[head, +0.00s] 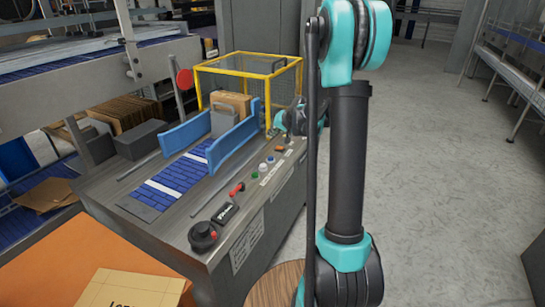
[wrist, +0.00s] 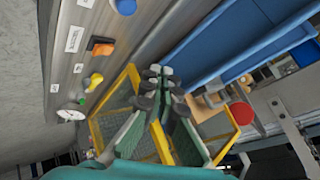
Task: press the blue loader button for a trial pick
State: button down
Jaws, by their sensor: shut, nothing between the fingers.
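In the wrist view a blue button (wrist: 126,6) is at the top edge, partly cut off. My gripper (wrist: 160,80) is shut and empty in the middle of the wrist view. In the head view my gripper (head: 292,118) is beyond the button, near the yellow-framed guard, partly hidden by my arm. In the wrist view it is apart from the button.
Blue side rails (head: 235,142) and a yellow guard frame (head: 250,68) stand nearby. Floor at right is clear.

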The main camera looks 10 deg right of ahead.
aim_at(272, 157)
jog(key=shift+w, duration=0.15)
jog(key=shift+f, duration=4.45)
jog(key=shift+f, duration=0.15)
jog(key=shift+f, duration=0.25)
